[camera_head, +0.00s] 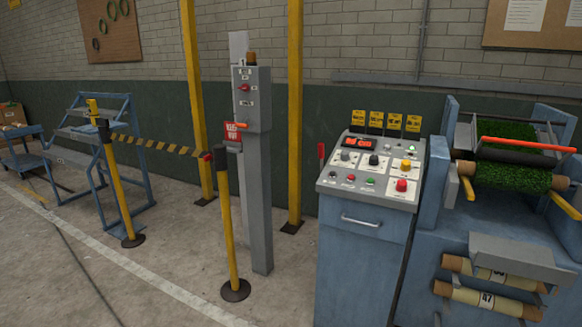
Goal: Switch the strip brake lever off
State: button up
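A red-handled lever (321,155) stands upright at the left side of the grey sloped control panel (330,186). I cannot read a label on it, so I cannot tell whether it is the strip brake lever. Several yellow tags (376,120) stand in a row along the panel's back edge, their print too small to read. My gripper is not in view.
A grey post (255,190) with a red switch (244,87) stands left of the console (352,265). A yellow barrier post (229,230) stands before it, its striped belt (160,146) running left. A turf roller machine (510,170) stands right. Floor at front left is clear.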

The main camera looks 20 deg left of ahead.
aim_at(321, 155)
jog(key=u, duration=0.6)
jog(key=i, duration=1.15)
jog(key=u, duration=0.15)
jog(key=k, duration=0.65)
jog(key=z, duration=0.3)
jog(key=i, duration=1.2)
jog(key=u, duration=0.5)
